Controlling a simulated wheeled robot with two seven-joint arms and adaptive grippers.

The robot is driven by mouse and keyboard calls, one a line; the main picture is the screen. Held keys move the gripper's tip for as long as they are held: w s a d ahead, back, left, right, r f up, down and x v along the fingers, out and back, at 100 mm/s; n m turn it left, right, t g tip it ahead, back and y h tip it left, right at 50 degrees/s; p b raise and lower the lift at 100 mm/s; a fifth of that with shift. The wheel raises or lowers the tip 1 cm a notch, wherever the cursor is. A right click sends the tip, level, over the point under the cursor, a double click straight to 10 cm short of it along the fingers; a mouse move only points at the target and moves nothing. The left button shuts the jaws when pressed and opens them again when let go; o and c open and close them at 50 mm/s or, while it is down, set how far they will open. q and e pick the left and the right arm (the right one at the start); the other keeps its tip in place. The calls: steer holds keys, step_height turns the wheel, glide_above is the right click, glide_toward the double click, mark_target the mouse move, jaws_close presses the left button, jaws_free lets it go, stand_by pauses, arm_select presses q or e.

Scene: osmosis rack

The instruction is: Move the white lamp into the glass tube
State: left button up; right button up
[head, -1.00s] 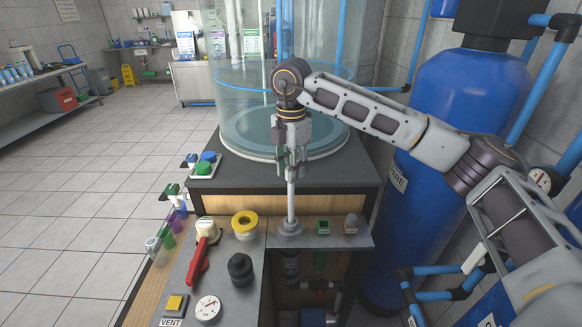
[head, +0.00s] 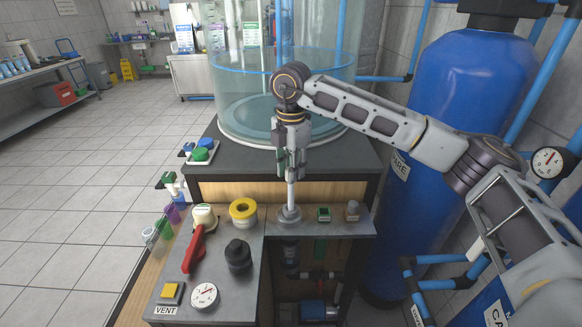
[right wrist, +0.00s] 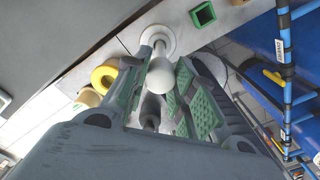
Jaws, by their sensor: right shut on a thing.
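The white lamp (head: 291,192) is a slim upright white rod. My right gripper (head: 291,166) is shut on its upper part. The lamp's lower end meets the round grey collar (head: 289,214) on the counter, and how deep it sits inside is hidden. In the right wrist view the lamp's rounded white end (right wrist: 161,77) sits between the green-padded fingers of my right gripper (right wrist: 160,95), with the pale collar (right wrist: 158,38) beyond. A dark cylinder (head: 290,254) hangs under the collar; I cannot tell whether it is the glass tube. My left gripper is out of view.
A large clear tank (head: 240,100) rises behind.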

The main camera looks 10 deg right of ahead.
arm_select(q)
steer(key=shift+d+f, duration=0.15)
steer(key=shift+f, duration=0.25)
arm_select(e)
steer(key=shift+f, duration=0.5)
